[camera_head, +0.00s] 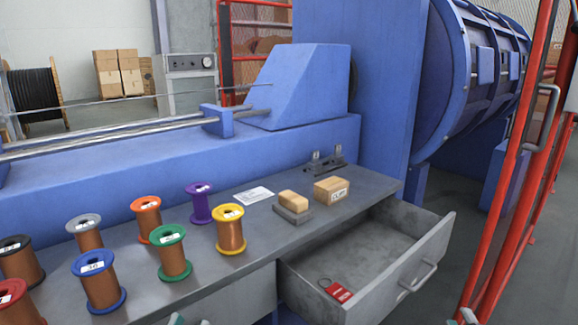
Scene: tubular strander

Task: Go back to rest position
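My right gripper (466,317) shows only as a small pale tip at the bottom edge, right of the open drawer and near the red fence posts. Small pale and teal tips at the bottom edge, in front of the bench, look like my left gripper (178,319). Most of both grippers is cut off by the frame, so I cannot tell whether they are open or shut. I see nothing held in either visible part.
The grey bench (335,199) carries several wire spools, including a yellow one (230,231), and cardboard-coloured blocks (331,189). An open drawer (372,258) juts out, holding a red tag (338,292). A red fence post (500,180) stands at the right.

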